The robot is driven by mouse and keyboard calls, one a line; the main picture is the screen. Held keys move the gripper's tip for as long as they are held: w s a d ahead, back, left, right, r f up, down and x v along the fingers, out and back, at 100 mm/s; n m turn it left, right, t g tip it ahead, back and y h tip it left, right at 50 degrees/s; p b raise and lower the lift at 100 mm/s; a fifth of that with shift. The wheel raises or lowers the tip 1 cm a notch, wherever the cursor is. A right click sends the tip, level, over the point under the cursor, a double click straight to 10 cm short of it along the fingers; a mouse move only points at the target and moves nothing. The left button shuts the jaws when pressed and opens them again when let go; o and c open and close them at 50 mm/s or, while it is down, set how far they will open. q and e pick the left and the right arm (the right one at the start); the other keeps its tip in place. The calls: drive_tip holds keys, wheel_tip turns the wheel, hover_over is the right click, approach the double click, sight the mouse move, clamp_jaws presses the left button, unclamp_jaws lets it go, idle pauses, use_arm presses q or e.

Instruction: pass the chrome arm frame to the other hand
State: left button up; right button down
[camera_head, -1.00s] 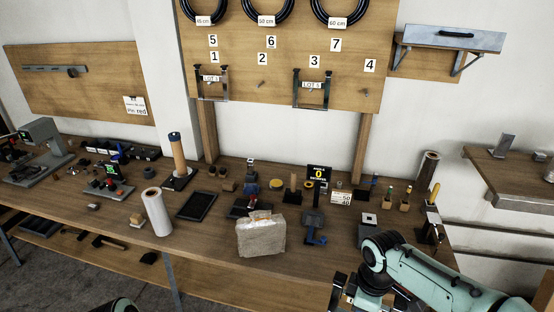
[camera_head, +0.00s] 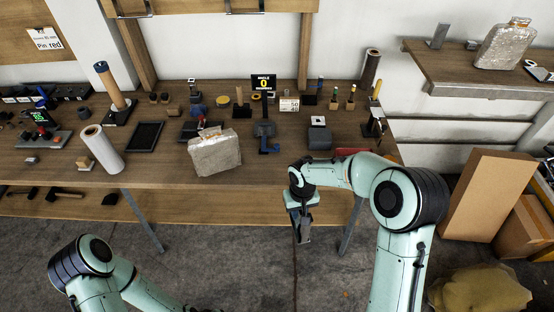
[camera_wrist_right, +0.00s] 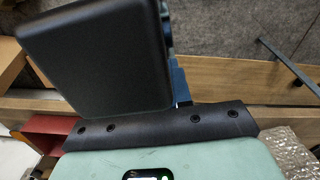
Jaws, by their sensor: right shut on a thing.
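My right gripper (camera_head: 304,238) hangs in front of the bench's front edge, pointing down, over the floor. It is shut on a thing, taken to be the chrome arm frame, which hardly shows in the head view. In the right wrist view a big dark block fills the upper left, with a narrow blue-grey strip beside it; I cannot tell the frame's shape there. My left arm (camera_head: 85,262) reaches in at the lower left; its gripper lies below the picture's edge. The lower ends of two metal frames (camera_head: 133,15) show on the wall board at the top.
The bench (camera_head: 255,175) holds a wrapped block (camera_head: 215,153), a white roll (camera_head: 101,149), a black tray (camera_head: 145,135) and a counter sign (camera_head: 263,83). Cardboard boxes (camera_head: 487,195) and a yellowish sack (camera_head: 480,292) stand at right. The floor between my arms is clear.

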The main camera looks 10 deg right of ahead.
use_arm(q)
drive_tip(key=shift+o, duration=1)
drive_tip(key=w+d+r+n+h, duration=0.1)
drive_tip(key=w+r+n+h, duration=0.2)
drive_tip(key=w, duration=0.4)
drive_tip(key=w+d+r+n+h, duration=0.1)
drive_tip(key=w+d+r+n, duration=0.15)
drive_tip(key=w+n, duration=0.35)
drive_tip(key=w+r+n+h, duration=0.2)
drive_tip(key=w+r+n, duration=0.1)
drive_tip(key=w, duration=0.5)
drive_tip(key=w+a+r+n+t+h, duration=0.1)
drive_tip(key=w+r+n+t+h, duration=0.25)
drive_tip(key=w+r, duration=0.55)
drive_tip(key=w+r+n+t+h, duration=0.2)
drive_tip(key=w+r+h, duration=0.25)
drive_tip(key=r, duration=0.85)
drive_tip(key=x, duration=1.1)
drive_tip(key=shift+d+f, duration=0.25)
drive_tip(key=shift+f, duration=0.2)
use_arm(e)
drive_tip(key=w+a+r+n, duration=0.1)
drive_tip(key=w+a+r, duration=0.3)
drive_tip(key=a, duration=0.3)
drive_tip(key=w+a+r+n, duration=0.2)
drive_tip(key=w+a+r, duration=0.1)
drive_tip(key=a+r, duration=0.3)
drive_tip(key=shift+w+a, duration=0.35)
drive_tip(key=shift+a, duration=0.65)
